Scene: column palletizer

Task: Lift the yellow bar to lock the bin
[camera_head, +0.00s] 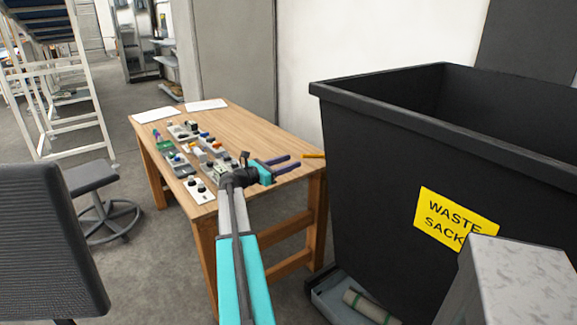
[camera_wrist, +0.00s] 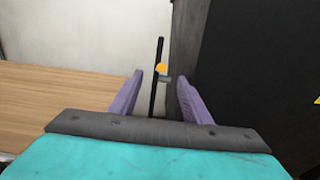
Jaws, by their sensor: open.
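The yellow bar (camera_head: 314,155) is small and sticks out to the left of the black bin (camera_head: 365,160) near its rim. In the wrist view its rounded yellow end (camera_wrist: 160,68) shows in front of an upright black rod, with a grey piece beside it. My gripper (camera_head: 293,161) is open, its two purple fingers pointing right toward the bar. In the wrist view the bar's end appears between the fingertips of my gripper (camera_wrist: 160,76). The fingers do not appear to touch it. How far the bar lies beyond the tips is hard to tell.
A wooden table (camera_head: 245,125) with several small devices and papers stands below my arm. The bin bears a yellow "WASTE SACK" label (camera_head: 455,218). A white wall (camera_head: 340,40) is behind. A chair (camera_head: 45,235) and stool (camera_head: 90,177) stand at left.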

